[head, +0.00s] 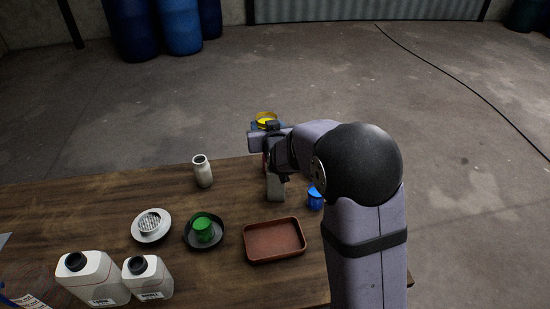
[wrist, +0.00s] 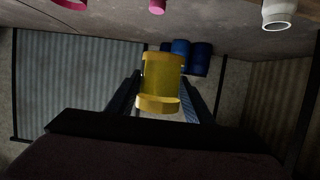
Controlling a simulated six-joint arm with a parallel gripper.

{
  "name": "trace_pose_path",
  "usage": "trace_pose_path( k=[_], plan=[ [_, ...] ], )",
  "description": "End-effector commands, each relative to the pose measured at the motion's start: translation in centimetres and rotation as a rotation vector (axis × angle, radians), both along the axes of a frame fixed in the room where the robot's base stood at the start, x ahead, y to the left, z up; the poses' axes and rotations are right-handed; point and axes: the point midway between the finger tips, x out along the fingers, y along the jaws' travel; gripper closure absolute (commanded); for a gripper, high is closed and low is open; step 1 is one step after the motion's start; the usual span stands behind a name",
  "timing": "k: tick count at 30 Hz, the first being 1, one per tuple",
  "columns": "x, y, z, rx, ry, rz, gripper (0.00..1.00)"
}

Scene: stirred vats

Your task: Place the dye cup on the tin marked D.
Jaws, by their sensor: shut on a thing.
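My gripper (head: 268,125) is shut on a yellow cup (head: 265,117), held up beyond the table's far edge in the head view. In the wrist view the yellow cup (wrist: 161,80) sits between the two fingers of my gripper (wrist: 160,95). That view looks upside down. A green cup (head: 203,229) stands in a black dish, and a blue cup (head: 315,198) stands right of centre, partly behind my arm. A pale upright block (head: 275,188) shows below my gripper, partly hidden. I cannot read a D on anything.
A red-brown tray (head: 273,256) lies at the table's front. Left are the black dish (head: 189,240), a strainer on a white dish (head: 137,234), a cream bottle (head: 203,172) and two white jugs (head: 92,282). Bare wood (head: 100,205) lies at the back left.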

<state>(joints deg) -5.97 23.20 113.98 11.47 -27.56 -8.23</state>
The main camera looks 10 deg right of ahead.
Motion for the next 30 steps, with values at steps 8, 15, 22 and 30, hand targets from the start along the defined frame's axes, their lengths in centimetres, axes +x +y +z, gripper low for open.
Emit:
trace_pose_path(
  k=[8, 15, 22, 30],
  plan=[
    [-1.4, -5.0, 7.7, -0.003, -0.003, -0.005, 0.8],
    [-3.0, -3.7, 7.0, -0.001, 0.004, 0.081, 0.8],
    [-4.5, -2.0, 3.8, 0.001, 0.0, 0.137, 0.8],
    [-4.4, -2.1, 3.5, -0.001, 0.0, 0.124, 0.8]
  ],
)
